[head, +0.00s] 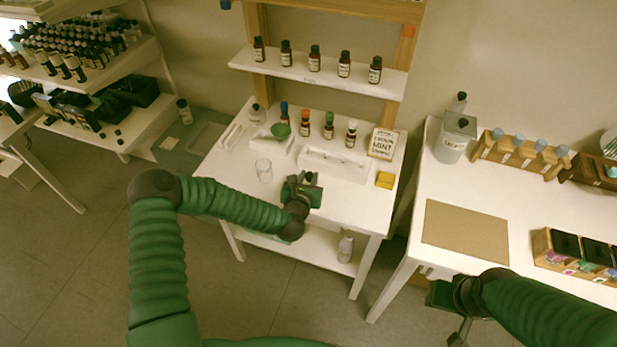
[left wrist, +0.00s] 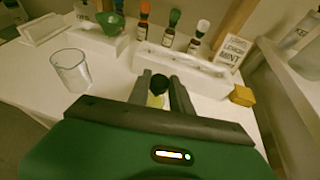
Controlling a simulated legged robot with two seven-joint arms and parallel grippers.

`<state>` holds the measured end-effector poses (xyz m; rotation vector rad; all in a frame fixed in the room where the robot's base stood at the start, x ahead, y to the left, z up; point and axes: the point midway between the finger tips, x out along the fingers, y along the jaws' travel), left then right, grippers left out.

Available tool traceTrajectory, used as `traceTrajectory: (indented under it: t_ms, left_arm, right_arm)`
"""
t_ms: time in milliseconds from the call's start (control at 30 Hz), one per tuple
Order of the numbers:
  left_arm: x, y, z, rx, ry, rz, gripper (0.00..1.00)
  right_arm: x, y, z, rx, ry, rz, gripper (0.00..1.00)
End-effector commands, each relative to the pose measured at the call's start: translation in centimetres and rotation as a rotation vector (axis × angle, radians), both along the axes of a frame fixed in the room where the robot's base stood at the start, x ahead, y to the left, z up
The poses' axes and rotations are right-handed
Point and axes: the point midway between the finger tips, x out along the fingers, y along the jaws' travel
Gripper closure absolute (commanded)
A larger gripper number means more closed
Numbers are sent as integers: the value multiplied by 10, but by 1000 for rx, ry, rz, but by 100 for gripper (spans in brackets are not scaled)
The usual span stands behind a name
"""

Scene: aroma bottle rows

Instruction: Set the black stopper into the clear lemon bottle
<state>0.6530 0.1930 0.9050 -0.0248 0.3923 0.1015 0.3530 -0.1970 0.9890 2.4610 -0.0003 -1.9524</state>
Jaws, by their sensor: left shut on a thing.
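My left gripper (head: 308,184) is over the front middle of the white table. In the left wrist view its two fingers (left wrist: 162,90) are shut on the round black stopper (left wrist: 159,84). Just below the stopper, between the fingers, a small pale yellow patch (left wrist: 155,101) shows, which looks like the clear lemon bottle. The fingers and gripper body hide most of it. I cannot tell whether the stopper touches the bottle's mouth.
A clear glass beaker (head: 264,170) stands left of the left gripper. Behind are a white tray (head: 333,165), a green bowl (head: 280,130), several capped bottles, a lemon mint sign (head: 382,143) and a yellow block (head: 385,180). A brown mat (head: 465,229) lies on the right table.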

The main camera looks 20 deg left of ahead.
Motion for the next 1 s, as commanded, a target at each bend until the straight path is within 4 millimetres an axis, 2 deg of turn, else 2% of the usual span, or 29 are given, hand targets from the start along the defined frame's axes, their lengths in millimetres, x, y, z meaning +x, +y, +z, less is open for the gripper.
traceTrajectory:
  t_ms: [133, 167, 333, 633, 733, 867, 1000]
  left_arm:
    - [0, 0, -5, 0, 0, 1, 100]
    - [0, 0, -4, 0, 0, 0, 72]
    - [0, 0, -3, 0, 0, 0, 50]
    - [-1, 0, -3, 0, 0, 0, 49]
    - [-8, -1, -1, 0, 1, -1, 49]
    - [-32, -3, 9, -1, 2, -2, 49]
    - [-71, -7, 25, -1, 2, -2, 49]
  right_arm:
    - [0, 0, -4, 0, 0, 0, 65]
    - [0, 0, -3, 0, 0, 0, 65]
    - [0, 0, -3, 0, 0, 0, 65]
    - [0, 0, -3, 0, 0, 0, 65]
    - [0, 0, -4, 0, 0, 0, 65]
    - [0, 0, -5, 0, 0, 0, 65]
    - [0, 0, -7, 0, 0, 0, 65]
